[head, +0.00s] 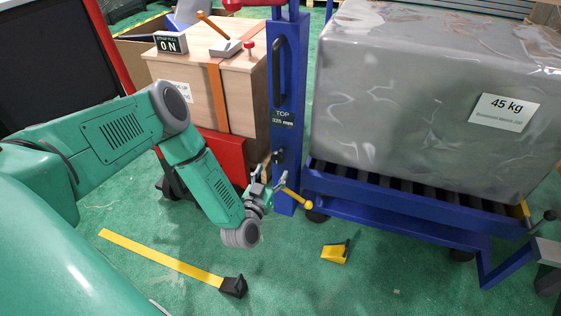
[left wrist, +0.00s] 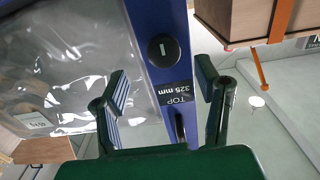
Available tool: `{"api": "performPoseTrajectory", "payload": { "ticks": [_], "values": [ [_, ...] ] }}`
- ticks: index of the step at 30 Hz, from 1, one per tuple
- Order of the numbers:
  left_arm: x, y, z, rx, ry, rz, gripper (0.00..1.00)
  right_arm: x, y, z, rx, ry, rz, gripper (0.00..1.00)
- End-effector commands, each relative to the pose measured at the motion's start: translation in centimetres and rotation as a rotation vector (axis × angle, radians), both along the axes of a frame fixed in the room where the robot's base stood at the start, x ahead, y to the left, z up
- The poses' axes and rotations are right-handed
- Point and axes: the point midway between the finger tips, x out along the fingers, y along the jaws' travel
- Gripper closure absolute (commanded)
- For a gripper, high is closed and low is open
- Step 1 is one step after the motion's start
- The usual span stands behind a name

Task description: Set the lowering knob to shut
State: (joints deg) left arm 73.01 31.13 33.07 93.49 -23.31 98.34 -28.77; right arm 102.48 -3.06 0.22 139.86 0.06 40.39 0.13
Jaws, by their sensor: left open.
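The lowering knob (head: 278,157) is a small black round knob low on the blue post (head: 288,60), below the label reading TOP 325 mm (head: 283,117). In the left wrist view the knob (left wrist: 161,49) shows face-on with a short pale mark running nearly up and down in the picture. My left gripper (head: 269,176) is open and empty, just in front of and below the knob in the head view. In the left wrist view its fingers (left wrist: 162,84) stand apart on either side of the post, with the knob beyond them. My right gripper is not in view.
A wrapped 45 kg load (head: 420,90) rests on a blue roller cart (head: 400,205) at right. A wooden crate (head: 185,85) stands left of the post. A yellow lever (head: 297,198) sticks out beside my gripper. A yellow wedge (head: 336,253) lies on the green floor.

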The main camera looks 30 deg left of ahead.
Motion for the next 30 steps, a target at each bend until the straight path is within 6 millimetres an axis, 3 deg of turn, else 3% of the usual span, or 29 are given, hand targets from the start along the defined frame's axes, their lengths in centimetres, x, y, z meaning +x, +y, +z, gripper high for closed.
{"api": "performPoseTrajectory", "payload": {
  "ticks": [3, 10, 23, 27, 28, 30],
  "values": [
    [2.5, 0.8, -0.3, 0.0, -0.003, 0.002, 0.42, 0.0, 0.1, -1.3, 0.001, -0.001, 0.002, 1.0],
    [5.7, 1.2, 0.0, 0.005, -0.001, 0.001, 0.42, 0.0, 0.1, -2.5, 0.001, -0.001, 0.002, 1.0],
    [6.7, 1.6, 0.0, 0.0, 0.002, 0.0, 0.42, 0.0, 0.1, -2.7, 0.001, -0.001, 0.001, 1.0],
    [6.7, 1.6, 0.0, 0.001, 0.002, 0.0, 0.88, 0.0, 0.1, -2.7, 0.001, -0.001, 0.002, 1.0],
    [6.7, 1.6, 0.0, 0.001, 0.002, 0.0, 0.94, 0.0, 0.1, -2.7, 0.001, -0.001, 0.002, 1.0],
    [6.7, 1.6, 0.0, 0.001, 0.002, 0.002, 0.94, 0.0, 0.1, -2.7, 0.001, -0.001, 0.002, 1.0]
  ]
}}
